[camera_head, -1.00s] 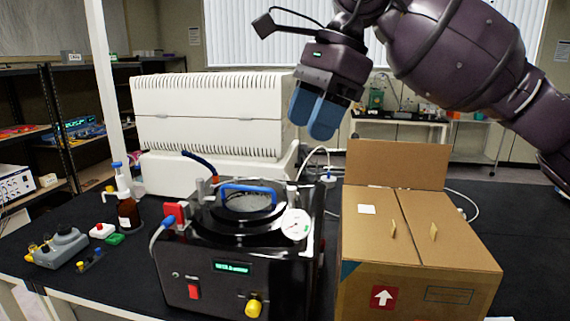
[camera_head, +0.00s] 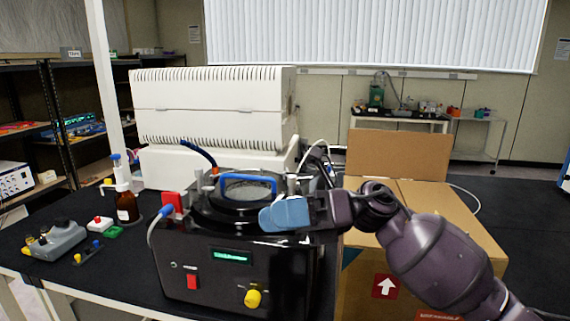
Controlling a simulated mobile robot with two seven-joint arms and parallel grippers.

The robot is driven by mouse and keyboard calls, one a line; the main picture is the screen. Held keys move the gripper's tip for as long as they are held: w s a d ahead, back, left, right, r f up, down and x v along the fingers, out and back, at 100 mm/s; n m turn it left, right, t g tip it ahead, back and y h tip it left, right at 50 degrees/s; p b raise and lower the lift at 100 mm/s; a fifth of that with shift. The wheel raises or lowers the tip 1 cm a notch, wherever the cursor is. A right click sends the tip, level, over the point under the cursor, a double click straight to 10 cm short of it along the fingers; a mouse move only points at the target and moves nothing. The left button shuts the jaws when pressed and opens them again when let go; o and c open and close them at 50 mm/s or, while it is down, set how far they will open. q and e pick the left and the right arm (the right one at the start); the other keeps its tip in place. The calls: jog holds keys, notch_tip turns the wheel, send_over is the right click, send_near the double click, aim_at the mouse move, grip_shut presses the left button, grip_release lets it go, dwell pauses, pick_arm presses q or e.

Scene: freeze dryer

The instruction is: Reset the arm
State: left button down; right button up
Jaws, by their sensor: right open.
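My right arm comes in from the lower right, across the front of the cardboard box. My right gripper (camera_head: 284,214), with blue fingers, is level and points left, in front of the upper right part of the black freeze dryer unit. It is open with nothing seen between its fingers. It hides the unit's pressure gauge. The black freeze dryer (camera_head: 240,262) has a round lid with a blue handle (camera_head: 248,186), a green display and a yellow knob. My left gripper is not in view.
The cardboard box (camera_head: 398,153) stands right of the dryer with its back flap up. A white machine (camera_head: 212,108) stands behind. The dark table at far right is clear.

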jog(key=w+d+f+m+t+h+b, duration=0.15)
jog(key=d+f+m+t, duration=0.35)
jog(key=f+m+t, duration=0.55)
jog(key=d+f+m+t+h+b, duration=0.1)
jog(key=d+f+m+t+h, duration=0.2)
jog(key=d+f+m+t, duration=0.7)
jog(key=w+d+f+m+t+h+b, duration=0.1)
jog(key=f+m+t+h, duration=0.35)
jog(key=m, duration=1.05)
pick_arm(q)
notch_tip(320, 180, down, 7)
jog(key=b, duration=0.2)
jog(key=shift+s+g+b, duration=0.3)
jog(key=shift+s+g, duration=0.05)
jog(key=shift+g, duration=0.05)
pick_arm(e)
jog(key=s+d+f+m+g+h, duration=0.2)
jog(key=s+f, duration=0.4)
jog(key=f, duration=0.3)
jog(key=s+d+f+m+g+h, duration=0.3)
jog(key=s+d+f+m, duration=0.3)
jog(key=f, duration=0.3)
jog(key=s+d+f+m+g+h, duration=0.2)
jog(key=s+d+f+m+h, duration=0.2)
jog(key=s+f+m, duration=0.2)
notch_tip(320, 180, down, 4)
jog(key=shift+s+r, duration=0.15)
jog(key=shift+s, duration=0.8)
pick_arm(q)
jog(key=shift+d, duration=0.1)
